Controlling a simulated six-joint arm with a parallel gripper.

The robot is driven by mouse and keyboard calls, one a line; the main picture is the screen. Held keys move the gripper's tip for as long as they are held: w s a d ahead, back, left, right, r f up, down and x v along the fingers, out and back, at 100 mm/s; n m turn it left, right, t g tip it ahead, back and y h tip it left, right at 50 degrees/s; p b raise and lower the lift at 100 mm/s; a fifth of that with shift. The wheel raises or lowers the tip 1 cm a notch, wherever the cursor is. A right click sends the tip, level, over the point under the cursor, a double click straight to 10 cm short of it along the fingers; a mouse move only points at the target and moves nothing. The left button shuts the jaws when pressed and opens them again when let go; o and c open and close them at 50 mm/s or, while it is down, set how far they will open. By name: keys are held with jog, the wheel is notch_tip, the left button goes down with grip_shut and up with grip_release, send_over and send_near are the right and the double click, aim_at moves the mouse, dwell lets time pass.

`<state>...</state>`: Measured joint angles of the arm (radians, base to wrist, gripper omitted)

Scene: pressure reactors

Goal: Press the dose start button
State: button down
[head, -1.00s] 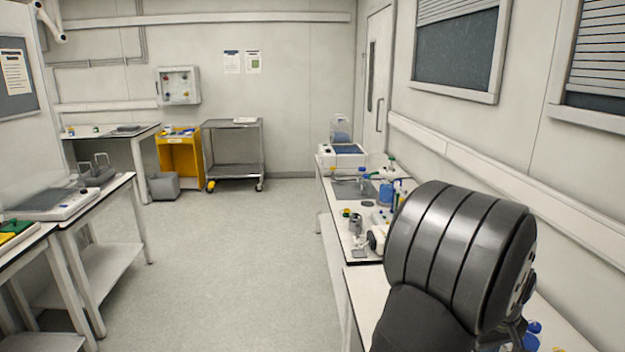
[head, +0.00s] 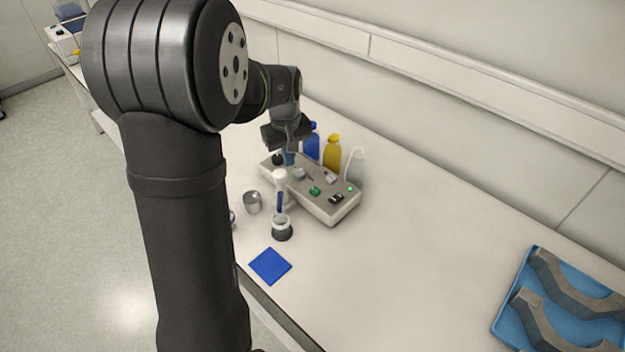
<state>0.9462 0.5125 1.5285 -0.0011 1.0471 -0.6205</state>
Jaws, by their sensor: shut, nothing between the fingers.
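A beige dosing unit (head: 332,207) sits on the white bench. Its top carries a green button (head: 315,191), a black switch (head: 336,198), a small lit green lamp (head: 350,188), a light rectangular part (head: 330,178) and a pale round part (head: 299,173). Labels are too small to read, so I cannot tell for certain which control is the dose start button. My gripper (head: 289,158) is shut and empty, pointing down over or just behind the unit's far left end, away from the green button. Whether its tips touch anything is unclear.
A white-topped upright item (head: 281,185) stands close in front of the unit. A metal cup (head: 252,202), a dark-based jar (head: 282,228) and a blue pad (head: 270,266) are nearby. Blue (head: 312,142) and yellow (head: 333,152) bottles stand behind. A blue tray (head: 511,310) is at right; bench between is clear.

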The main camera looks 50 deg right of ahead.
aim_at(315, 191)
jog(key=s+d+r+m, duration=0.4)
jog(key=s+r+m, duration=0.1)
jog(key=m, duration=0.9)
jog(key=shift+s+r, duration=0.15)
notch_tip(315, 191, down, 14)
dwell(0.4)
jog(key=shift+s+a+f, duration=0.1)
jog(key=shift+a+f, duration=0.1)
jog(key=shift+f, duration=0.95)
notch_tip(315, 191, up, 15)
jog(key=shift+d, duration=0.2)
